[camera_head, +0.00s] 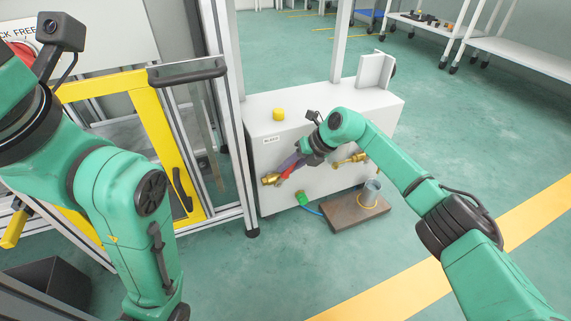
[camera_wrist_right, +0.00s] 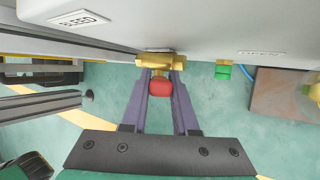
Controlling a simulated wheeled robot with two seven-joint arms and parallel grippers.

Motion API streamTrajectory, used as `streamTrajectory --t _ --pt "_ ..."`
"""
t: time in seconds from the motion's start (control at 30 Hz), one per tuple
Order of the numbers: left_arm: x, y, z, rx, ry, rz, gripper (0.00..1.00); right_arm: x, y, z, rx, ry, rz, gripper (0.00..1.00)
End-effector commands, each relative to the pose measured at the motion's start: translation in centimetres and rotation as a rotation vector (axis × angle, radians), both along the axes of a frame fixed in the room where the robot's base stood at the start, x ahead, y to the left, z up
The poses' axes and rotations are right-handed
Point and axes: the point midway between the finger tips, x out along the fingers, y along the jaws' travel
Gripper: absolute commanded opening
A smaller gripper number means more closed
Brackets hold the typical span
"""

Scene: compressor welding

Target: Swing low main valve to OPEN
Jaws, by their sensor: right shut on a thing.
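A brass valve (camera_head: 270,179) with a red handle (camera_head: 290,170) sits on the front of the white cabinet (camera_head: 318,180). My right gripper (camera_head: 284,167) reaches it from the right and is shut on the red handle. In the right wrist view the red handle (camera_wrist_right: 160,87) lies between the two purple fingers, right below the brass valve body (camera_wrist_right: 160,60). The fingers partly cover the valve in the head view. An OPEN label (camera_wrist_right: 262,53) is on the cabinet face to the right. My left arm comes in at the left, but its gripper is out of view.
A second brass valve (camera_head: 350,160) is right of the gripper. Below are a green fitting (camera_head: 303,198), a blue hose and a wooden board (camera_head: 345,212) with a clear cup (camera_head: 371,190). A yellow-framed door (camera_head: 160,140) stands left.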

Motion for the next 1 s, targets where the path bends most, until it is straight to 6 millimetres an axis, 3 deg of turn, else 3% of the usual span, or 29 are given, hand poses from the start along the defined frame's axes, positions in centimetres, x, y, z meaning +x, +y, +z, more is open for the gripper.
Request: streamTrajectory --t 0.3,0.73,0.77,0.8,1.0 --pt "-0.33 0.04 0.03 0.001 -0.010 0.001 0.00 0.17 -0.65 -0.54 0.097 0.034 0.000 0.00" --pt "-0.38 0.05 0.09 0.001 -0.011 0.001 0.00 0.19 -0.71 -0.57 0.106 0.037 0.000 0.00" --pt "-0.37 0.06 0.09 0.000 -0.011 0.002 0.00 0.19 -0.71 -0.57 0.106 0.037 0.000 0.39" --pt "-0.37 0.06 0.09 0.000 -0.011 0.002 0.00 0.19 -0.71 -0.56 0.106 0.037 0.000 0.54" --pt "-0.35 0.07 0.10 0.000 -0.010 0.002 0.00 0.20 -0.68 -0.52 0.106 0.035 0.000 0.57"
